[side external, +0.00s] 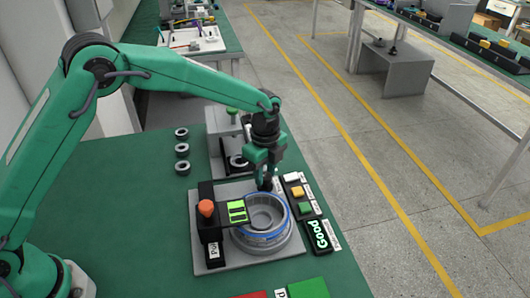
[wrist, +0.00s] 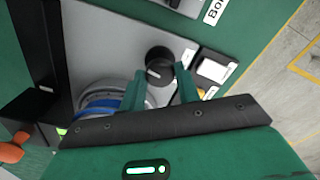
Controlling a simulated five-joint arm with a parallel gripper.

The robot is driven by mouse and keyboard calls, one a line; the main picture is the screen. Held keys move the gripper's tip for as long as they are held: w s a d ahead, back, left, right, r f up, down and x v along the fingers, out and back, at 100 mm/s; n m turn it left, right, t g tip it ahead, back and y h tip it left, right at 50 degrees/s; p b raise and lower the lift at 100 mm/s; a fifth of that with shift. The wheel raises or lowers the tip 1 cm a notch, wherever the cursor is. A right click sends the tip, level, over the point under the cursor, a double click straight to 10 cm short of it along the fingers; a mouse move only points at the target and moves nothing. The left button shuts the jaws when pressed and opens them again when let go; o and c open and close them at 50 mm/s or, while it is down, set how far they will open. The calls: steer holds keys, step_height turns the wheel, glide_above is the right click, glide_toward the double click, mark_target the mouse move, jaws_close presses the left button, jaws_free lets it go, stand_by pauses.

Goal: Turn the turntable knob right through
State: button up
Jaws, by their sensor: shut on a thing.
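The turntable knob (wrist: 160,66) is a round black knob with a white mark, on the grey plate (wrist: 105,45) in the wrist view. My gripper (wrist: 162,82) has its two green fingers on either side of the knob and is shut on it. In the side view my gripper (side external: 266,184) points down at the back edge of the round grey part with a blue ring (side external: 262,238). The knob is mostly hidden by the fingers there. The round part also shows beside the left finger in the wrist view (wrist: 105,98).
A black post with an orange knob (side external: 206,208) and a lit green block (side external: 237,211) stand left of the round part. Several dark rings (side external: 182,150) lie on the open green table.

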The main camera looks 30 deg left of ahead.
mark_target(265, 176)
steer(key=shift+r, duration=0.1)
steer(key=o, duration=1)
steer(key=shift+r, duration=3.9)
